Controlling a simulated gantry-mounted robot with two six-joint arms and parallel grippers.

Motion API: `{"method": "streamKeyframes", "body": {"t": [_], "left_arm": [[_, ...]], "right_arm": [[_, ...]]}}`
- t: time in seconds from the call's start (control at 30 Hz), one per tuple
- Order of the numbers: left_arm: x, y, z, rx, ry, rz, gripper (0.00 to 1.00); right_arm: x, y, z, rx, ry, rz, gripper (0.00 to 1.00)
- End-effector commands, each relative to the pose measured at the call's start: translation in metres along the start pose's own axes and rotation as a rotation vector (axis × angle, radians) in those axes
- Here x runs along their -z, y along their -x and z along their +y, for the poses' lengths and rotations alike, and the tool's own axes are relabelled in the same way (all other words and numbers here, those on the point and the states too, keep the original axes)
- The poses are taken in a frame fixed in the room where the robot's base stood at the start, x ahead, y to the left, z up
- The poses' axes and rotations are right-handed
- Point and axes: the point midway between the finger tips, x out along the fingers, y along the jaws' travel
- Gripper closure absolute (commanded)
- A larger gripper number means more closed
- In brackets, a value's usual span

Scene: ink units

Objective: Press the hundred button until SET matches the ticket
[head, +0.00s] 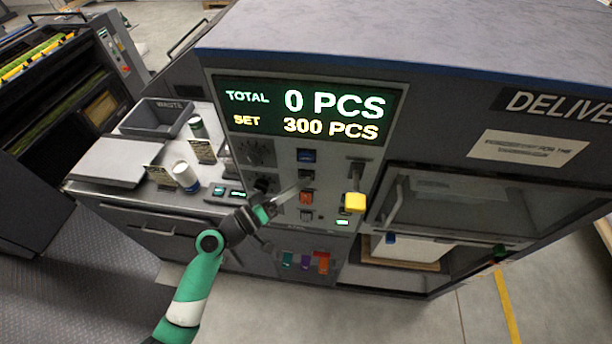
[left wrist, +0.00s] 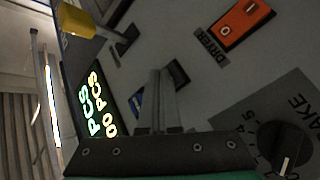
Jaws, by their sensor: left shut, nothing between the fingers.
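The display (head: 308,112) reads TOTAL 0 PCS and SET 300 PCS; part of it shows sideways in the left wrist view (left wrist: 92,108). Below it are a blue button (head: 306,155), a dark button (head: 305,174) and an orange DRYER switch (head: 307,197). No label marks the hundred button legibly. My left gripper (head: 297,187) is shut and empty, its tips close to the panel by the dark button. In the left wrist view the tips (left wrist: 163,73) are beside a dark button (left wrist: 180,73); contact is unclear. Small cards (head: 203,151) stand on the side table, their text unreadable.
A yellow-knobbed lever (head: 355,202) juts out right of the buttons. A dial (left wrist: 285,148) is near the gripper. The side table holds a WASTE bin (head: 158,117), a white-and-blue can (head: 185,176) and a green-topped can (head: 197,127). A notice (head: 527,147) is on the delivery housing.

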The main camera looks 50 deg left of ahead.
Motion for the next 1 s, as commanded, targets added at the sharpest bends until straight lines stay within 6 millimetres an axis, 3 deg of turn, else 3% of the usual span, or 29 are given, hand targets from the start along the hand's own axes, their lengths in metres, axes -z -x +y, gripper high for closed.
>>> {"method": "streamKeyframes", "body": {"t": [0.57,1.0], "left_arm": [[-0.007,0.010,0.007,0.000,0.001,-0.001,1.00],[-0.029,0.039,0.028,0.001,0.001,-0.002,1.00]], "right_arm": [[0.001,-0.002,0.000,0.000,0.000,0.000,1.00],[0.003,-0.003,0.000,0.000,0.000,0.000,1.00]]}}
